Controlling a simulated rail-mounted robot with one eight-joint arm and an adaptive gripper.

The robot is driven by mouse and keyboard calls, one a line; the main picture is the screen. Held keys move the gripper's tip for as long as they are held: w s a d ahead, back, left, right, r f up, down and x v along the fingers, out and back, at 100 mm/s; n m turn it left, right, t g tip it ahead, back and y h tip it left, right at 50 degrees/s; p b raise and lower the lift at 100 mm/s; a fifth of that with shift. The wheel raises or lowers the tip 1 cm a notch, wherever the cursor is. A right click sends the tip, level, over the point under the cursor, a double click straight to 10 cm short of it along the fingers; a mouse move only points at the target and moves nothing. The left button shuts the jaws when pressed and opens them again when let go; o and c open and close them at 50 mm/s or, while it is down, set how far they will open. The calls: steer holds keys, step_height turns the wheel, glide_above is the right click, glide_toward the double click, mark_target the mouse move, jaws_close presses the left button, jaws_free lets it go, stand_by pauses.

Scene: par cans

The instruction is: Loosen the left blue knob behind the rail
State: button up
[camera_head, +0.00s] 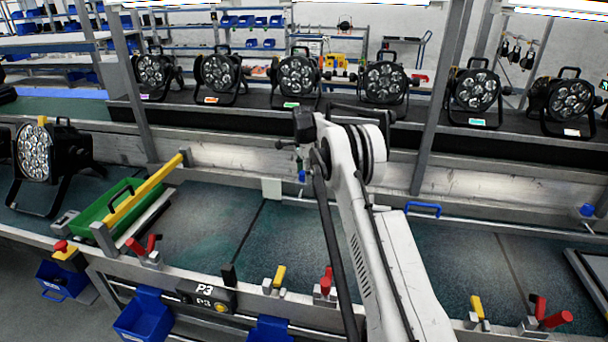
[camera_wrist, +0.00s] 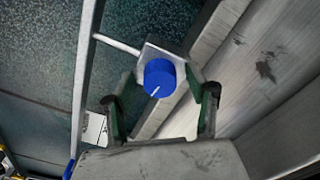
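The left blue knob (camera_wrist: 160,78) shows in the wrist view as a round cap with a white line on its face, on a pale metal block (camera_wrist: 152,56). It also shows small in the head view (camera_head: 302,177), below my arm's end. My gripper (camera_wrist: 162,100) is open, with one finger to the left of the knob and one to the right. Gaps show on both sides and neither finger visibly touches it. I cannot tell how deep the knob sits between the fingers. A metal rail (camera_wrist: 83,75) runs left of the knob in the wrist view.
Another blue knob (camera_head: 587,210) is at the far right. A blue handle (camera_head: 423,209) lies right of my arm. Several stage lamps (camera_head: 298,78) stand on the shelf behind. A green tray (camera_head: 112,208) and red-handled clamps (camera_head: 327,282) line the bench; its dark surface (camera_head: 215,220) is partly clear.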

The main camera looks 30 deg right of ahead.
steer(key=c, duration=1.1)
